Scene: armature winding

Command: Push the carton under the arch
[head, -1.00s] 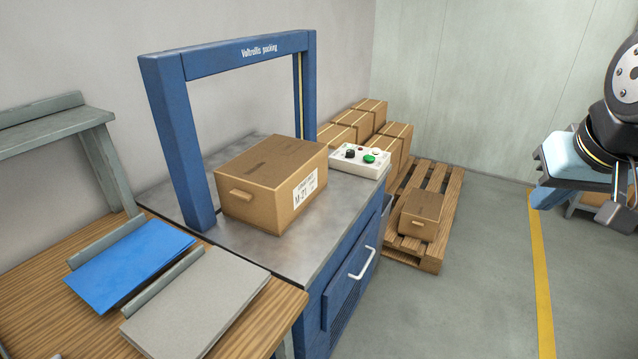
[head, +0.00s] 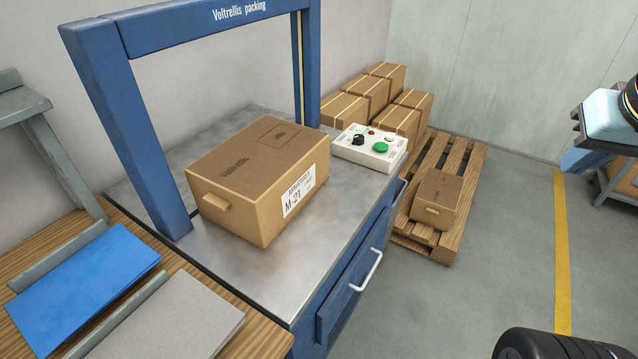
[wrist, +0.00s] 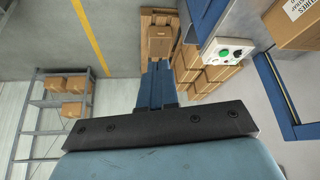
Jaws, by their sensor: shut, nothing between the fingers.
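The brown carton (head: 232,190), labelled M-21, stands upright on the grey metal bench top (head: 230,265). It is at the front side of the blue arch (head: 140,140), close to the left post. I cannot tell whether its far edge is within the opening. A corner of the carton shows at the top right of the wrist view (wrist: 290,28), near a blue arch part (wrist: 276,92). My gripper (head: 580,162) is at the right edge of the head view, well away from the carton. In the wrist view my gripper (wrist: 156,72) is shut and empty.
A control box (head: 370,148) with a green button stands on the bench right of the carton. A small carton (head: 437,200) lies on a pallet (head: 470,175), with stacked cartons (head: 372,88) behind. A wooden table (head: 190,290) holds blue and grey sheets.

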